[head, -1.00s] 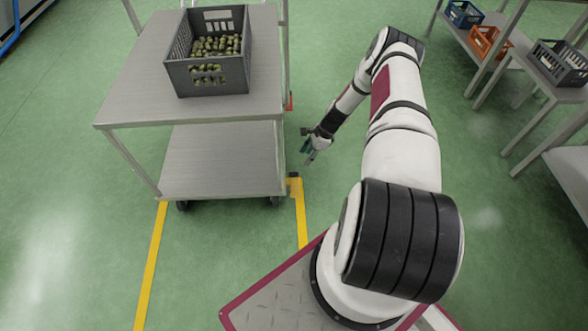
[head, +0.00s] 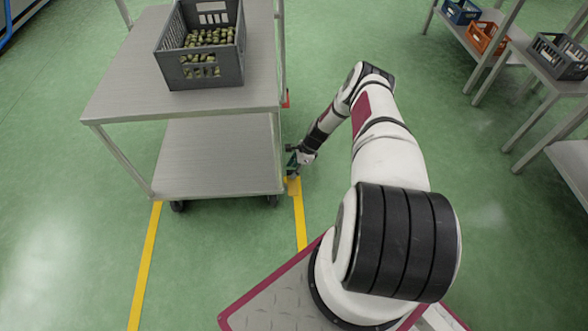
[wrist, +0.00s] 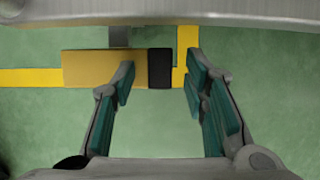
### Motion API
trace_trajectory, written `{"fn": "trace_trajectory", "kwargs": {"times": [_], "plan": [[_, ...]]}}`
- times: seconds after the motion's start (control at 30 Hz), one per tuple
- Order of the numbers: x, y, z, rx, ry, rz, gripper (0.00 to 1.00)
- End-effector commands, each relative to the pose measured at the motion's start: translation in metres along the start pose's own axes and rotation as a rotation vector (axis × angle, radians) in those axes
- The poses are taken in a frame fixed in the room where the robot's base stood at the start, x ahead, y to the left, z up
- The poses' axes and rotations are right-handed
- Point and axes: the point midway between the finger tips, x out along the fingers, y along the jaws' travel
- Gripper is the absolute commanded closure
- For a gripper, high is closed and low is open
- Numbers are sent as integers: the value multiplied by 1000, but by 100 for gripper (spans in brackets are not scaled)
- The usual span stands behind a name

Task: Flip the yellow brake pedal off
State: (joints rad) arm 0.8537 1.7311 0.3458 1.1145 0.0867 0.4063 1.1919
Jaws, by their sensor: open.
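The yellow brake pedal (wrist: 92,68) is a flat yellow plate with a black end block (wrist: 160,69), low at the cart's edge in the wrist view. In the head view the pedal (head: 294,187) shows small at the cart's near right corner, partly hidden by my gripper (head: 292,168). In the wrist view my gripper (wrist: 160,78) is open, with teal finger pads. Its left finger overlaps the yellow plate in the picture, and the black block appears between the fingers. I cannot tell whether either finger touches the pedal.
The pedal belongs to a grey two-shelf cart (head: 215,160) on wheels, with a grey crate (head: 205,75) of olives on top. Shelves with crates (head: 560,55) stand at right. Green floor between is clear.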

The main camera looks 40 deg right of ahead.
Motion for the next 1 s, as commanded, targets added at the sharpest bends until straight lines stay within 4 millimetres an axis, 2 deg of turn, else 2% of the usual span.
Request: {"fn": "trace_trajectory", "kwargs": {"times": [0.07,0.23,0.47,1.0], "plan": [[0,0,0,0,0,0,61],[0,0,0,0,0,0,100],[-1,2,0,-4,-2,-8,100],[-10,14,4,-92,-1,-227,100]]}}
